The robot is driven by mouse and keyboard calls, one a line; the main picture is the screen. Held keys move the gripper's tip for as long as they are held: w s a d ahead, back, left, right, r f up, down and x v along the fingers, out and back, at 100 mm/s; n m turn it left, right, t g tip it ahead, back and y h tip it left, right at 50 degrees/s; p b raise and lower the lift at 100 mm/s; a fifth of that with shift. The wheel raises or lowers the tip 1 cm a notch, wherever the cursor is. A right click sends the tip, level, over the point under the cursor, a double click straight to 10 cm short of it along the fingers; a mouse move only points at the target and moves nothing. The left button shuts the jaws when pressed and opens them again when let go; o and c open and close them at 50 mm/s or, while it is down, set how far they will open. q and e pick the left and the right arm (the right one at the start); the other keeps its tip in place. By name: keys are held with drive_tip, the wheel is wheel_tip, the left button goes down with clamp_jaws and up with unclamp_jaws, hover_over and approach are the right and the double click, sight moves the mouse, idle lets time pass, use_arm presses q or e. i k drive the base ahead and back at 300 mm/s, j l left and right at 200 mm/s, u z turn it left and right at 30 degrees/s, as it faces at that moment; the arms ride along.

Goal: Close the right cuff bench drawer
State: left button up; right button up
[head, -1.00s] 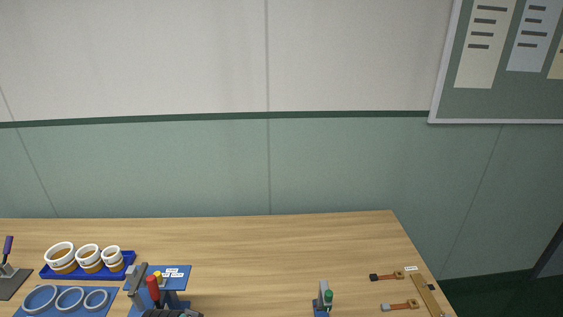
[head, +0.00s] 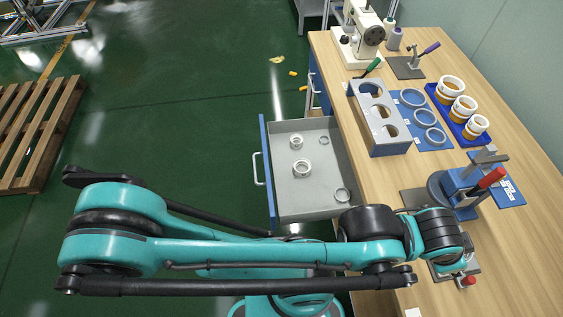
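A drawer (head: 312,126) stands pulled out from the bench's left side. It has a grey inside, a blue front (head: 267,180) and a pale bar handle (head: 258,169). Three metal rings lie in it, one of them a flat ring (head: 342,194). My teal arm comes in from the left and crosses in front of the drawer's near end, with its wrist (head: 440,236) over the bench top. I cannot make out either gripper. The wrist hides what is under it, and no second arm shows clearly.
The wooden bench top (head: 500,265) carries a grey block with round holes (head: 380,118), a blue tray of white cups (head: 462,132), a red-handled press (head: 460,190) and a sewing machine (head: 362,38). A pallet (head: 42,135) lies at left. Green floor is free beside the drawer.

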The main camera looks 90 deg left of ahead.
sight(311, 198)
drive_tip(key=k+l+u, duration=0.45)
drive_tip(key=k+u, duration=0.3)
drive_tip(key=u, duration=1.85)
drive_tip(key=k+j+z, duration=0.1)
drive_tip(key=j, duration=0.15)
